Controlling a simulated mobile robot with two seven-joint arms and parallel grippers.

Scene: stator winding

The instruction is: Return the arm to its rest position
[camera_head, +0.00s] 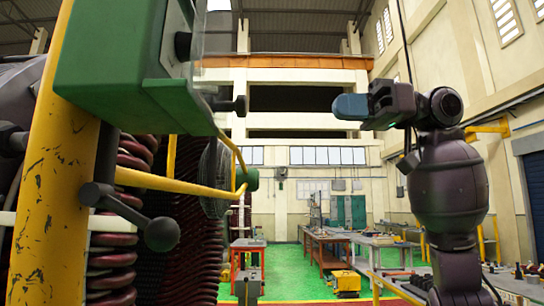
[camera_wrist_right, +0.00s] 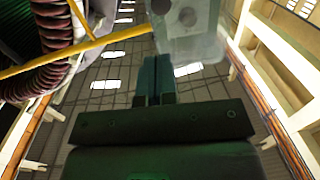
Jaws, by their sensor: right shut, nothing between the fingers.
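My right arm (camera_head: 450,180) rises on the right side of the head view. Its right gripper (camera_head: 340,107) is level at mid-height, with its bluish fingers pointing left into open air. In the right wrist view the fingers of the right gripper (camera_wrist_right: 156,72) lie together, shut and empty. They point toward the roof and toward a clear-fronted box (camera_wrist_right: 188,38). In the head view this is the green box (camera_head: 110,70) at the upper left, apart from the gripper. My left gripper is not in view.
A worn yellow post (camera_head: 55,170) and yellow rail (camera_head: 175,183) stand at the left, before dark red coils (camera_head: 110,262). A black knob (camera_head: 162,234) sticks out there. Workbenches (camera_head: 350,241) stand farther back on the green floor. The air between the green box and my right gripper is clear.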

